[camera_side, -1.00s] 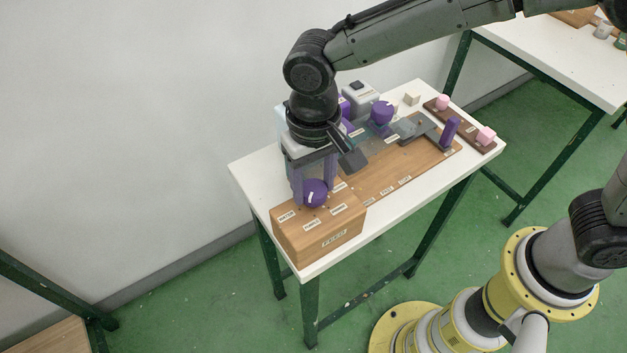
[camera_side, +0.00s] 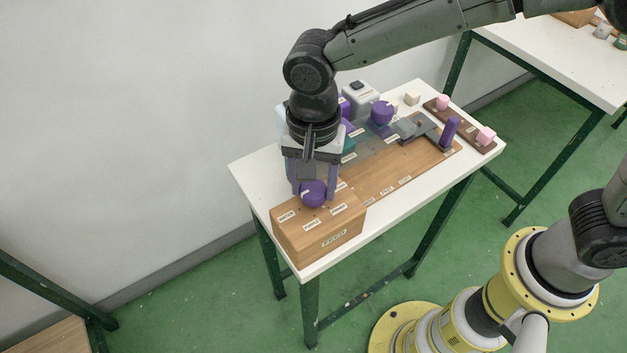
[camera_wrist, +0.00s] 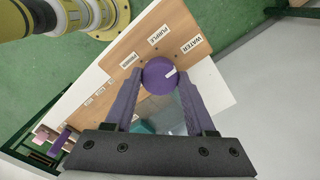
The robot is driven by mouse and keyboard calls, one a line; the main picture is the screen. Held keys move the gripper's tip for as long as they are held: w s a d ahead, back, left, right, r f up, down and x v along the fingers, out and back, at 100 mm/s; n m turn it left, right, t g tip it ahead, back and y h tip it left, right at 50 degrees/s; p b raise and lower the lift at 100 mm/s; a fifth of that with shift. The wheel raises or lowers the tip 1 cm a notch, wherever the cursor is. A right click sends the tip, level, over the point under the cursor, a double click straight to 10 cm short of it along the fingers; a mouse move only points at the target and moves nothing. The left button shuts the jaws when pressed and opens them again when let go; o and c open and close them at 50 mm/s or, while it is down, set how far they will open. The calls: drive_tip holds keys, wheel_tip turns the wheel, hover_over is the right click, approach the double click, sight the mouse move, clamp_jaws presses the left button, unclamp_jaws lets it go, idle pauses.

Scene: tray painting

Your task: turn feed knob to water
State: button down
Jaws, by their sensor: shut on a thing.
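The feed knob (camera_side: 313,196) is a round purple knob on top of the wooden feed box (camera_side: 322,238). In the wrist view the knob (camera_wrist: 156,74) has a short white mark that points right and slightly up, roughly toward the WATER label (camera_wrist: 193,45). The PURPLE label (camera_wrist: 151,37) is above the knob, and a third label (camera_wrist: 131,60) is to its upper left. My gripper (camera_side: 314,190) points down at the box, with one purple finger on each side of the knob. In the wrist view my gripper (camera_wrist: 160,78) is shut on the knob.
Behind the box on the white table (camera_side: 254,170) stand another purple knob (camera_side: 381,113), a grey slide with an upright purple handle (camera_side: 449,130), and a dark rack with pink blocks (camera_side: 486,135). A white wall is at the left.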

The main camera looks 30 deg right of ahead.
sight(314, 188)
idle(0.5)
drive_tip(key=shift+c, duration=1.2)
unclamp_jaws()
wheel_tip(314, 188, up, 14)
